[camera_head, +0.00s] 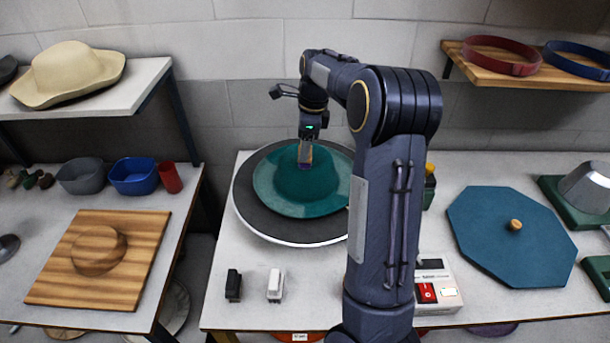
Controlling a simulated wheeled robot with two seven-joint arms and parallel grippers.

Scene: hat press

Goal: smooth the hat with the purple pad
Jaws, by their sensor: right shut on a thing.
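A teal-green hat (273,196) with a wide brim lies on a round dark turntable-like plate (249,214) with a white rim, in the middle of the centre table. My right arm hides the plate's right edge. My left gripper is not in view.
A black block (233,285) and a white block (275,286) stand in front of the plate. A switch box (438,289) stands right of my arm. A blue octagonal board (512,236) lies at the right. The left table holds a wooden board (60,276) and bowls.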

